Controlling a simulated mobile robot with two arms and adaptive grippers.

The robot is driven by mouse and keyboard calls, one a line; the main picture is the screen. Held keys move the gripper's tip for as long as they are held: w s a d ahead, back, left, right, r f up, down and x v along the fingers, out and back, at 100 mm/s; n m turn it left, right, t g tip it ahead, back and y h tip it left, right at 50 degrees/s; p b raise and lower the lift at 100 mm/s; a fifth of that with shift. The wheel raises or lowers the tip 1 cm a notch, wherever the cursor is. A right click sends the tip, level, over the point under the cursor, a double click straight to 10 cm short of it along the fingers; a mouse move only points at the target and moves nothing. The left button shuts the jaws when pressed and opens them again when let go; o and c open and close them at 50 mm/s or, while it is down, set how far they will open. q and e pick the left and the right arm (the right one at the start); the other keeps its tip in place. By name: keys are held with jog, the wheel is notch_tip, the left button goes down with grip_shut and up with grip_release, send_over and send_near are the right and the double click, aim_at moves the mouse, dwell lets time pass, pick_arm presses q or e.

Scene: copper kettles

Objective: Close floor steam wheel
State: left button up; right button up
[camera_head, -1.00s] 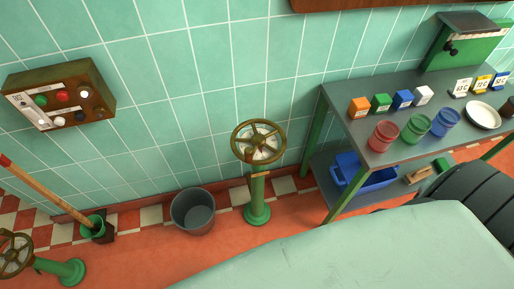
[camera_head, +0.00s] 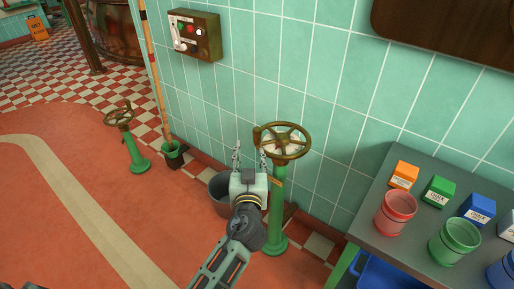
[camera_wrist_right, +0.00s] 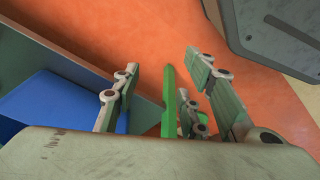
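A brass handwheel (camera_head: 292,153) sits on a green floor pedestal (camera_head: 278,215) near the tiled wall in the head view. A similar handwheel (camera_head: 119,115) on a green pedestal (camera_head: 136,155) stands farther left. My left gripper (camera_head: 250,150) is open, its two fingers apart and pointing up, at the left side of the nearer wheel. One finger is close to the wheel's left rim and its knob; I cannot tell whether they touch. My right gripper (camera_wrist_right: 162,68) is open in the right wrist view, with no wheel between its fingers.
A grey bucket (camera_head: 219,194) stands behind my left gripper. A control box (camera_head: 194,34) hangs on the wall. A grey table (camera_head: 408,257) with jars and chalk boxes is at right. A blue bin (camera_head: 388,272) is below it. Open red floor (camera_head: 60,215) lies left.

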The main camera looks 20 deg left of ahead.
aim_at(257, 140)
pick_arm(q)
jog(key=shift+w+d+r+t+h, duration=0.3)
jog(key=shift+w+d+r, duration=0.3)
jog(key=shift+w+d, duration=0.2)
jog(key=x, duration=0.7)
jog(key=shift+a+f+p, duration=0.15)
jog(key=shift+f+p, duration=0.05)
jog(key=shift+p, duration=0.1)
grip_shut()
